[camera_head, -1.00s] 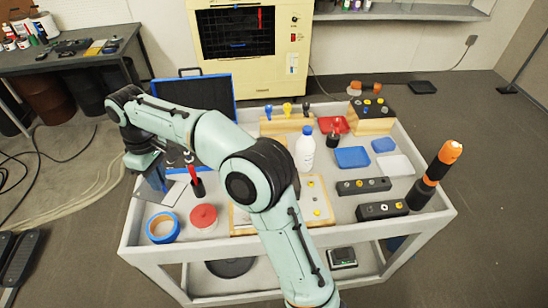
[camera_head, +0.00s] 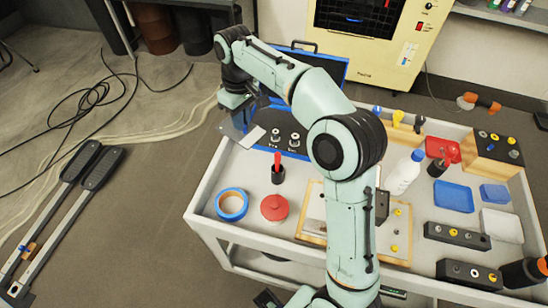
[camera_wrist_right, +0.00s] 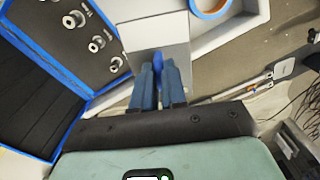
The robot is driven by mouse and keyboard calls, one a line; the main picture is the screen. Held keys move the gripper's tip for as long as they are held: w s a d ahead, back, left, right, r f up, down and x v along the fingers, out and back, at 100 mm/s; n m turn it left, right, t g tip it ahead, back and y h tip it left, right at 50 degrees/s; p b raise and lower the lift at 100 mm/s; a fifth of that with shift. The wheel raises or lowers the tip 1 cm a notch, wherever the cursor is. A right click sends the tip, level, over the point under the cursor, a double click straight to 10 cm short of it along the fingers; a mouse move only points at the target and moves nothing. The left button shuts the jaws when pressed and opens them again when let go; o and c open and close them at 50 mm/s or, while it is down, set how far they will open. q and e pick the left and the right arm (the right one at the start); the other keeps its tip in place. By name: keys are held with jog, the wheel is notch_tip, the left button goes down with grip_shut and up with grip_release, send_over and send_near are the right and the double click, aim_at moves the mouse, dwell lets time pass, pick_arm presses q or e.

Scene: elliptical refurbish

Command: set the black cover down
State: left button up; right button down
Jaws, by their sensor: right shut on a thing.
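My left gripper is out of view.
The case holds black foam with several metal parts (camera_wrist_right: 97,43). Blue tape (camera_head: 231,204), a red-lidded round container (camera_head: 274,207) and a black cup with a red tool (camera_head: 278,171) stand nearby. Cables (camera_head: 110,95) and a rail-like stand (camera_head: 75,205) lie on the floor left.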

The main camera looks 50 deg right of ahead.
jog(key=shift+f+b, duration=1.6)
jog(key=shift+f, duration=8.3)
jog(key=shift+f, duration=0.15)
jog(key=c, duration=1.2)
grip_release()
jog(key=shift+o, duration=0.2)
notch_tip(320, 180, up, 12)
jog(key=p, duration=0.1)
jog(key=shift+d+r+p, duration=0.2)
jog(key=shift+d+p, duration=0.1)
jog(key=shift+p, duration=0.05)
